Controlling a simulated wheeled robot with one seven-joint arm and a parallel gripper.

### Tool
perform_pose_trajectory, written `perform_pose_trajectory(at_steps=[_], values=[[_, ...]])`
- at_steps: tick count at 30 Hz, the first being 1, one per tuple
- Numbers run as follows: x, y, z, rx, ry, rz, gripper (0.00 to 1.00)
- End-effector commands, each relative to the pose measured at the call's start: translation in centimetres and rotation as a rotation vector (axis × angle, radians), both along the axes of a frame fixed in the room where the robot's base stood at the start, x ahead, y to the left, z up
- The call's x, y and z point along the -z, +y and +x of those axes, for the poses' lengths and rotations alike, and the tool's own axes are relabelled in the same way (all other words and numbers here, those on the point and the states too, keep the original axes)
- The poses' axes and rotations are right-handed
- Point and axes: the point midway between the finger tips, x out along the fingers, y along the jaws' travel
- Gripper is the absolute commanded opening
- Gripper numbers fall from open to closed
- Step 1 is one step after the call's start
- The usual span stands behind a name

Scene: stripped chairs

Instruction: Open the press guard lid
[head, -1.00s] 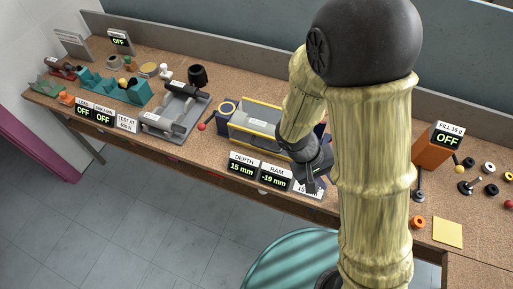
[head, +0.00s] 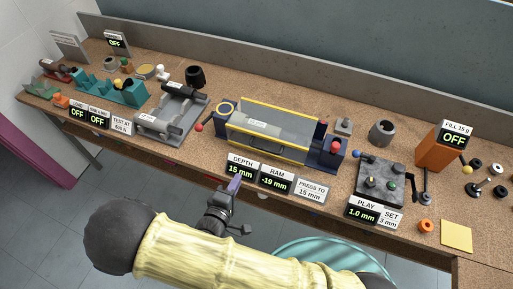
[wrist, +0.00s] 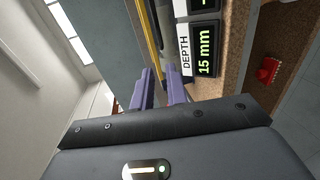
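The press (head: 331,159) has dark blue ends and stands at the middle of the bench. Its guard lid (head: 262,147) is a clear box with yellow edges, and it sits down over the press. A yellow edge (wrist: 152,42) of it shows at the top of the wrist view. My gripper (head: 235,184) is at the bench's front edge, in front of the press's left half and by the DEPTH display. In the wrist view its two purple fingers (wrist: 160,90) are apart with nothing between them. No contact with the lid is visible.
The DEPTH display (head: 241,168), also in the wrist view (wrist: 203,48), the RAM display (head: 276,179) and a "PRESS TO 15 mm" sign (head: 312,189) line the front edge. A grey fixture (head: 172,115) stands left, a dark plate with knobs (head: 382,182) right. A teal round seat (head: 325,255) is below.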

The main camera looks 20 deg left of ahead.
Motion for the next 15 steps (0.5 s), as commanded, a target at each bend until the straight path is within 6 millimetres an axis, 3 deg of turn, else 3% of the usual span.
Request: perform_pose_trajectory(at_steps=[9, 15], values=[[0.0, -0.1, 0.3, 0.005, 0.002, -0.001, 0.15], [0.2, -0.3, 2.0, 0.008, 0.001, -0.003, 0.15]])
